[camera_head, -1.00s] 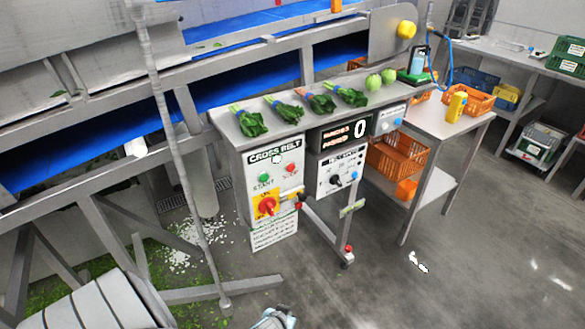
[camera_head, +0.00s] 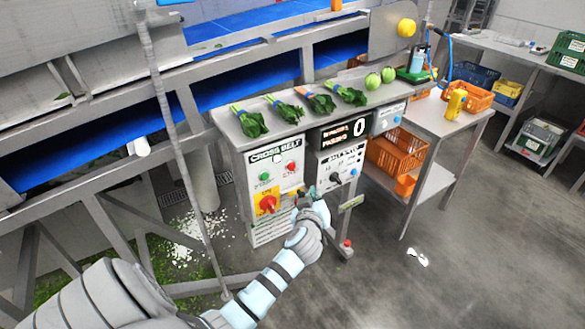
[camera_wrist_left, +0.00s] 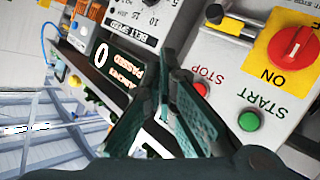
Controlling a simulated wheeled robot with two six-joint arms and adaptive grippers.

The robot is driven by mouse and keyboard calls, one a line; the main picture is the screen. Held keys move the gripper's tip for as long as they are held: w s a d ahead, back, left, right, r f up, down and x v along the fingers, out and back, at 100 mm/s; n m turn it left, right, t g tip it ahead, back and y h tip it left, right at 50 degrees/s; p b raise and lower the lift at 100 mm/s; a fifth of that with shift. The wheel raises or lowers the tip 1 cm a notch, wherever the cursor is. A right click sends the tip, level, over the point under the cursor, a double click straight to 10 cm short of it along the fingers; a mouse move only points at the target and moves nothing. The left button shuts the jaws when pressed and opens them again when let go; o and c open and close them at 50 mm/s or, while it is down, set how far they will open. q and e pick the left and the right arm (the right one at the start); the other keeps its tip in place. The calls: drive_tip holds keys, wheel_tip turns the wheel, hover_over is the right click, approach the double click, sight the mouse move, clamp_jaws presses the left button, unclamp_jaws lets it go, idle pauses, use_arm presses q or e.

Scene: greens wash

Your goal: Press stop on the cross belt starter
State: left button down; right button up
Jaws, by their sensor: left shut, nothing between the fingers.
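The cross belt starter is a white panel (camera_head: 262,161) below the steel shelf, with a green START button (camera_head: 265,177), a red STOP button (camera_head: 291,167) and a red rotary switch (camera_head: 267,203) on yellow. In the left wrist view the panel appears turned over, with the red STOP button (camera_wrist_left: 201,88) close beside the fingers and the green START button (camera_wrist_left: 249,121) to its right. My left gripper (camera_head: 305,194) is shut and empty, in front of the panel's right edge, below and right of STOP. I cannot tell whether it touches anything. My right gripper is not in view.
The belt speed panel (camera_head: 342,169) with its black knob and the counter display (camera_head: 345,132) adjoin on the right. Leafy bunches (camera_head: 251,123) lie on the shelf above. Orange crates (camera_head: 396,152) stand further right. The floor at right is mostly clear.

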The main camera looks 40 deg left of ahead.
sight(291, 166)
use_arm(q)
drive_tip(key=w+a+b, duration=0.1)
drive_tip(key=w+a, duration=0.1)
drive_tip(key=a, duration=0.6)
drive_tip(key=shift+w+a, duration=0.2)
drive_tip(key=shift+w, duration=0.1)
idle(0.6)
drive_tip(key=shift+a, duration=0.1)
idle(0.5)
drive_tip(key=shift+w+a, duration=0.15)
drive_tip(key=shift+a, duration=0.15)
drive_tip(key=shift+w+a+b, duration=0.1)
drive_tip(key=shift+a+b, duration=0.25)
drive_tip(key=shift+a, duration=0.1)
idle(0.6)
drive_tip(key=shift+d, duration=0.1)
drive_tip(key=shift+s+d, duration=0.25)
drive_tip(key=shift+d, duration=0.5)
